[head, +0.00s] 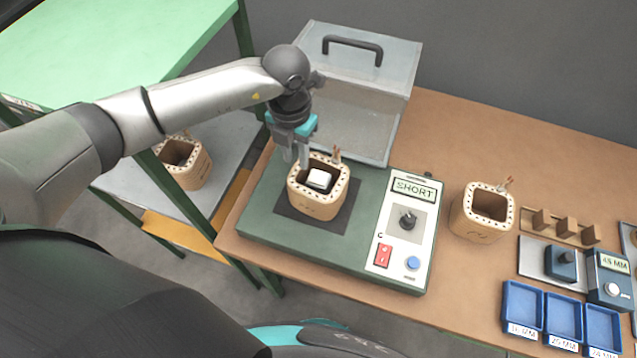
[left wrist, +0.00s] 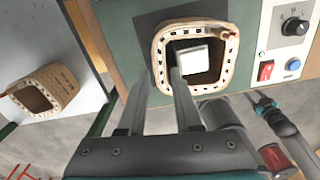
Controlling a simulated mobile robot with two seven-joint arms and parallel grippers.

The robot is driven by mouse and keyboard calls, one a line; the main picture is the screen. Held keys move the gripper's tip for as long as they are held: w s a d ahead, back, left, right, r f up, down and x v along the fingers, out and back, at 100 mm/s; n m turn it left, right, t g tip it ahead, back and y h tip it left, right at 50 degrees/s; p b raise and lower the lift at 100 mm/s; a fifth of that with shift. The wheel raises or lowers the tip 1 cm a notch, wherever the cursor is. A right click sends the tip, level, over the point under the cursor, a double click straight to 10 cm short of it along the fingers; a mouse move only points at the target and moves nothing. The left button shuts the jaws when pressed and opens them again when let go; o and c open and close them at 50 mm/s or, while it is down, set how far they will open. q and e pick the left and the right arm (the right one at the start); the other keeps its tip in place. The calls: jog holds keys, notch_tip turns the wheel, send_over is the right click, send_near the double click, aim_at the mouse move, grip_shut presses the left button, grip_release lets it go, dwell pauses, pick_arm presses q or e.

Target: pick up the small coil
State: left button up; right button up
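One coil (head: 333,205), a tan squarish ring with a light rim and a white block inside, stands upright on the dark pad of the green tester. It also shows in the left wrist view (left wrist: 163,72). My left gripper (head: 296,152) is open and empty, pointing down at this coil's left rear wall. In the left wrist view its fingers (left wrist: 158,80) are apart, one tip outside the wall and one near its opening. Contact cannot be told. Two similar coils stand elsewhere: one on the table (head: 470,222), one on the grey shelf (head: 193,175). What seems my right gripper (left wrist: 262,100) shows small.
The tester's clear hinged cover (head: 340,115) stands open behind the coil. Its control panel (head: 386,250) reads SHORT. Blue bins (head: 522,308), a wooden rack and a 45 MM gauge (head: 608,275) are at the right. A green-framed rack (head: 110,45) is at the left.

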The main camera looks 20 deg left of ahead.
aim_at(298, 166)
pick_arm(q)
jog(key=shift+w+f, duration=0.15)
jog(key=shift+f, duration=2.15)
grip_shut()
jog(key=shift+w+r, duration=0.1)
jog(key=shift+r, duration=0.05)
